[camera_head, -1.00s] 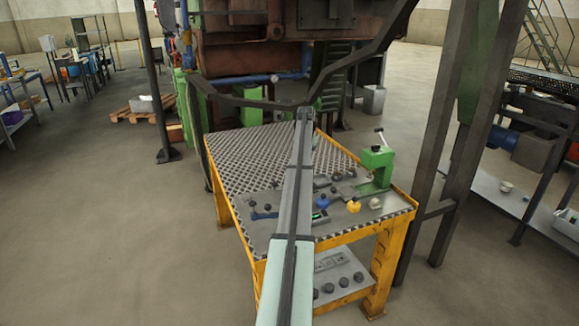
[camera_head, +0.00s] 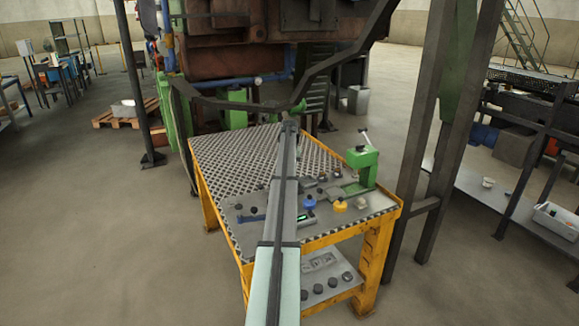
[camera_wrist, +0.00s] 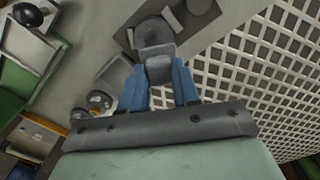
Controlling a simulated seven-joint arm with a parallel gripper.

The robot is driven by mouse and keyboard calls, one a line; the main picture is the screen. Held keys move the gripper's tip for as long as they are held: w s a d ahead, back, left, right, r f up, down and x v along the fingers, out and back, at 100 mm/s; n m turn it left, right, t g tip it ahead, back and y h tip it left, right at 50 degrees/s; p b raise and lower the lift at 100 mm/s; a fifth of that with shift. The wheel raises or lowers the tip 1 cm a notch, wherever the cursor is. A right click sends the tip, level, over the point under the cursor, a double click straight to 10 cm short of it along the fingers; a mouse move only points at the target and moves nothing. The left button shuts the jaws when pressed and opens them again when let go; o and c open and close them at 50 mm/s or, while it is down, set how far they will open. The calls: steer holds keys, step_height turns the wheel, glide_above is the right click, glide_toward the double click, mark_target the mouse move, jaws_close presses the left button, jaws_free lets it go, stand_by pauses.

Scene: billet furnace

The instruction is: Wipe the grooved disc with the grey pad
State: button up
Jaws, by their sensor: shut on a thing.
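In the wrist view, my gripper (camera_wrist: 160,85) has two blue fingers shut on a grey block, the grey pad (camera_wrist: 160,68). Just past the pad is a round grey disc (camera_wrist: 152,29), which looks like the grooved disc; its grooves are too small to make out. The pad overlaps the disc's near edge in the picture, and I cannot tell whether they touch. In the head view, my arm reaches over the table, and it hides the gripper, pad and disc.
The yellow-framed table (camera_head: 372,255) has a perforated top. A green press (camera_head: 362,165) stands at its right edge. A blue knob (camera_head: 309,202) and a yellow knob (camera_head: 340,206) sit near the front. A dark post (camera_head: 425,130) rises on the right. Open floor lies to the left.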

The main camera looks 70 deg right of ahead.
steer(key=shift+f, duration=0.85)
steer(key=shift+s+a+f, duration=0.35)
steer(key=shift+a+f, duration=0.15)
steer(key=shift+a, duration=0.05)
jaws_close()
steer(key=shift+s+a, duration=0.4)
steer(key=shift+a, duration=0.2)
steer(key=shift+s+a, duration=0.35)
steer(key=shift+a, duration=0.2)
steer(key=shift+w+d, duration=0.5)
steer(key=shift+d, duration=0.35)
steer(key=shift+w+d, duration=0.5)
steer(key=shift+d, duration=0.3)
steer(key=shift+w+d, duration=0.15)
steer(key=shift+r, duration=4.05)
